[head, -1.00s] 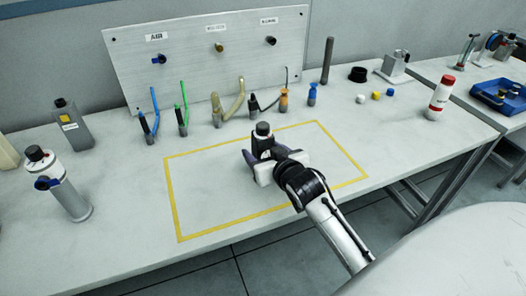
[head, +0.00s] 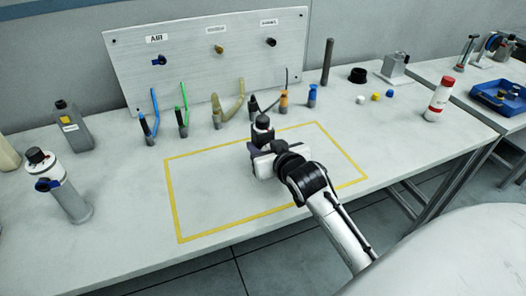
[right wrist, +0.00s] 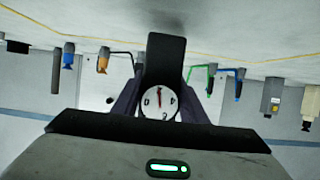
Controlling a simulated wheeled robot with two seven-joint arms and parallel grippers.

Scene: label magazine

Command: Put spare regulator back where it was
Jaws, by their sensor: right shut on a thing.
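The spare regulator is a dark piece with a black knob (head: 263,124); it stands inside the yellow outline at the back middle of the bench. My right gripper (head: 258,146) is shut on it from the front, hiding its lower part. In the right wrist view, which is upside down, its dark body and round white gauge (right wrist: 160,103) show between the fingers. I cannot tell whether its bottom touches the bench. My left gripper is not in view.
A yellow outline (head: 174,205) marks mostly clear bench. Behind it stand several tools and hoses in holders, before a panel (head: 190,75). A white cylinder with a blue knob (head: 65,195) stands left. A red-and-white bottle (head: 439,98) and small caps (head: 375,96) are right.

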